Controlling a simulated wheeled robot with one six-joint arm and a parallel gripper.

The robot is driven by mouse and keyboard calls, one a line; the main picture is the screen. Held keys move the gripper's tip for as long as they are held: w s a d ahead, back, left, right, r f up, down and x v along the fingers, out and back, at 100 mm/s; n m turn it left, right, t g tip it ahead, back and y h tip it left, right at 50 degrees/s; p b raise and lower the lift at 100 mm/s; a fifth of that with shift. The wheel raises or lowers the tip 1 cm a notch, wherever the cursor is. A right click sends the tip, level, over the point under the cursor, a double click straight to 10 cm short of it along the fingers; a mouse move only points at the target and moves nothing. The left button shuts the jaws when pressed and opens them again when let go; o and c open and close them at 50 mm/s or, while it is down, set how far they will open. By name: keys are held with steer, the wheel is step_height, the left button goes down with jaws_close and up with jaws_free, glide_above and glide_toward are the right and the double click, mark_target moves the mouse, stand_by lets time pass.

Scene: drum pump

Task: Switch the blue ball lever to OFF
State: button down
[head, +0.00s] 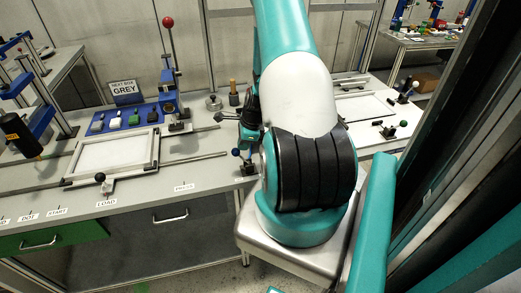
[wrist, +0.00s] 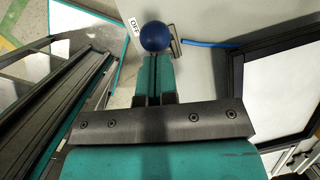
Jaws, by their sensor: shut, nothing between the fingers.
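The blue ball (wrist: 154,36) of the lever is at the top middle of the wrist view, right beside a white OFF label (wrist: 135,27). It also shows small in the head view (head: 236,152), at the table's front edge left of my arm. My gripper (wrist: 154,62) is shut and empty. Its fingertips end just below the ball in the wrist view; I cannot tell whether they touch it. The lever's rod is mostly hidden. In the head view my arm covers much of the area around the gripper.
A white panel in a dark frame (wrist: 282,90) lies right of my gripper. A grey metal bracket (wrist: 176,44) and a blue strip (wrist: 208,43) are beside the ball. In the head view, a framed tray (head: 152,158) and a red-ball lever (head: 168,22) stand to the left.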

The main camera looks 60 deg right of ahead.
steer(key=shift+w+a+f, duration=0.1)
steer(key=shift+w+a, duration=0.15)
steer(key=shift+w, duration=0.05)
stand_by(0.4)
steer(key=s+d+b+v, duration=0.1)
steer(key=v, duration=1.2)
steer(key=shift+s+f, duration=0.2)
